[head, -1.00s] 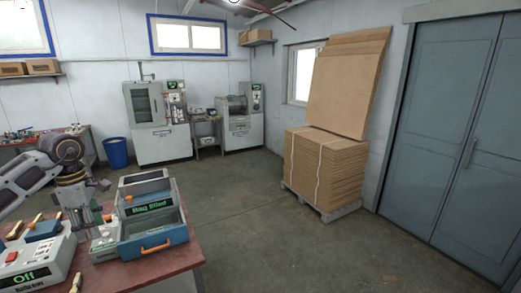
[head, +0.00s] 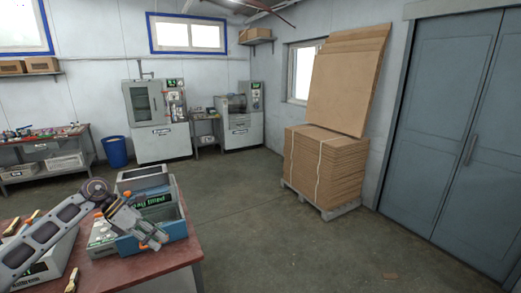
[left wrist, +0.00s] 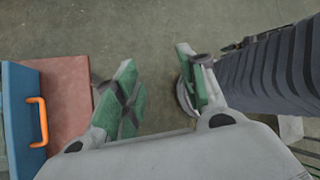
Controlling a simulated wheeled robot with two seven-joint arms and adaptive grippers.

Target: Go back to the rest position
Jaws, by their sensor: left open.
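My right gripper is not in view.
The red-brown table (head: 180,258) ends at its right edge, with open floor (head: 260,235) beyond. A white box (head: 45,268) stands on the table, partly behind my arm. Stacked cardboard (head: 325,170) stands farther back.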

